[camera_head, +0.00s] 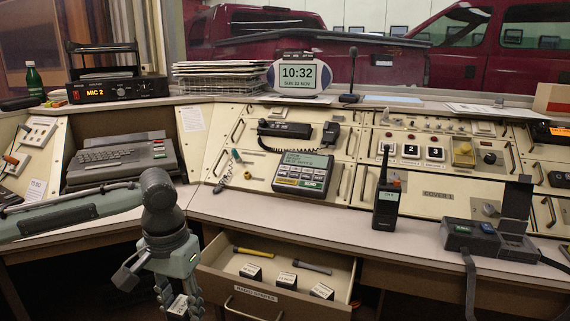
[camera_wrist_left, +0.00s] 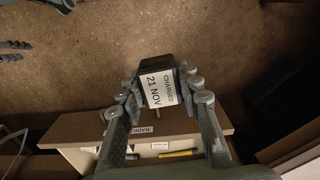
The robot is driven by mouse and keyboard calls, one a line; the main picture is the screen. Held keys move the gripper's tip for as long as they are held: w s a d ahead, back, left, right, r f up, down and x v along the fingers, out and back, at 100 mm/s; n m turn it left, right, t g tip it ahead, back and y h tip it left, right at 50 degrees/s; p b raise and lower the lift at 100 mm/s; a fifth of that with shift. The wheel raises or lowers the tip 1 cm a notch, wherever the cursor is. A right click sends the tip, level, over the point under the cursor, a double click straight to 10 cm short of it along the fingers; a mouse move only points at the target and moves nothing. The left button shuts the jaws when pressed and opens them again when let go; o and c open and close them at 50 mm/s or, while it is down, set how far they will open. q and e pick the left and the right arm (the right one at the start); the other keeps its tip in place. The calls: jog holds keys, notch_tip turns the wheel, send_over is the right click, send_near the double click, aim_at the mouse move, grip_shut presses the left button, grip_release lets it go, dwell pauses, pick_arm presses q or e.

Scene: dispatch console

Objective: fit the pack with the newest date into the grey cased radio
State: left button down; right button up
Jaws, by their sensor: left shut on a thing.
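My left gripper (camera_head: 180,303) is shut on a black battery pack (camera_wrist_left: 157,66), low in front of the desk and left of the open drawer. In the left wrist view, the pack's white label reads "CHARGED 21 NOV", and the gripper (camera_wrist_left: 160,88) pinches it from both sides. Three dark packs with white labels, a left one (camera_head: 251,271), a middle one (camera_head: 287,280) and a right one (camera_head: 321,292), sit in the drawer; their dates are too small to read surely. A dark grey cased unit (camera_head: 486,240) with straps and a raised flap lies on the desk at right. My right gripper is out of view.
The open drawer (camera_head: 254,292), labelled "RADIO SPARES", also holds a yellow torch-like stick (camera_head: 253,252) and a grey one (camera_head: 311,267). A black handheld radio (camera_head: 387,197) stands on the desk. The clock (camera_head: 298,75) reads "SUN 22 NOV". The desk's front strip is mostly clear.

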pick_arm(q)
jog(key=shift+s+f+n, duration=0.15)
jog(key=shift+s+n, duration=0.3)
jog(key=shift+n, duration=0.3)
jog(key=shift+s+f+n, duration=0.15)
jog(key=shift+s+n, duration=0.25)
jog(key=shift+n, duration=0.35)
